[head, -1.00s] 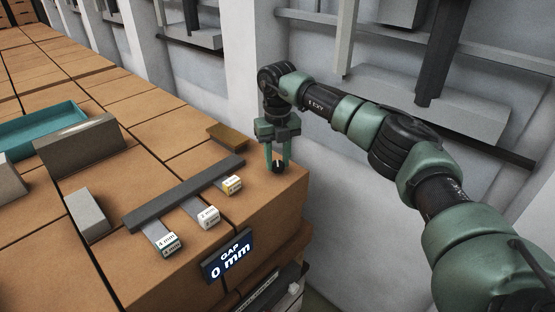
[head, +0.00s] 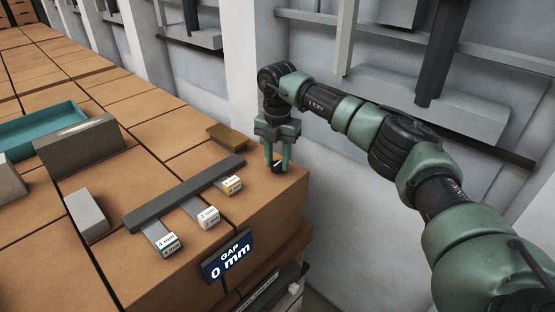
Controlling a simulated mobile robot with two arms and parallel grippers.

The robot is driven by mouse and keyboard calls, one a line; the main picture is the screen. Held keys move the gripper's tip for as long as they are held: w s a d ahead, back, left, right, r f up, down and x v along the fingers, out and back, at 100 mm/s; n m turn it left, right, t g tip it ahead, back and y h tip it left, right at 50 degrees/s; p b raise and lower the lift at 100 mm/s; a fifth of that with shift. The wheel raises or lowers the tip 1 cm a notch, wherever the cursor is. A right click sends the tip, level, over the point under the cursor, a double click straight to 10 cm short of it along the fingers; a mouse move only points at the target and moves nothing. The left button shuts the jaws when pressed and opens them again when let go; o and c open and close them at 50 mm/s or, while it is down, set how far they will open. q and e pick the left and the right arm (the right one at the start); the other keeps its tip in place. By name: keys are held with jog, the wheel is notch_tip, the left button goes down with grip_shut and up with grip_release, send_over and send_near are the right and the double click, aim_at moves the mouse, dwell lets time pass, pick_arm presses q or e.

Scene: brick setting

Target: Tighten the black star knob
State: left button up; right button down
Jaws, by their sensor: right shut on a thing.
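The black star knob (head: 277,167) sits near the right corner of the brown block-topped bench (head: 262,201). My right gripper (head: 277,167) points straight down over it, with its green fingers on either side, shut on the knob. The fingers hide part of the knob. A small pale mark shows on its top. A blue display (head: 228,258) on the bench's front face reads "GAP 0 mm". My left gripper is not in view.
A dark grey bar (head: 185,194) lies left of the knob, with several labelled gauge blocks (head: 208,217) in front of it. A brown block (head: 228,136) lies behind. Grey blocks (head: 88,213) and a teal tray (head: 40,131) are further left. A wall stands close on the right.

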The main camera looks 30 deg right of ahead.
aim_at(278, 163)
jog(key=shift+w+r, duration=0.1)
jog(key=shift+r, duration=0.1)
dwell(0.4)
jog(key=c, duration=1)
grip_release()
jog(key=shift+c, duration=0.2)
jog(key=shift+o, duration=0.2)
jog(key=shift+f, duration=0.1)
jog(key=shift+r, duration=0.25)
notch_tip(278, 163, up, 7)
jog(key=shift+r+b, duration=0.15)
jog(key=shift+b, duration=1.1)
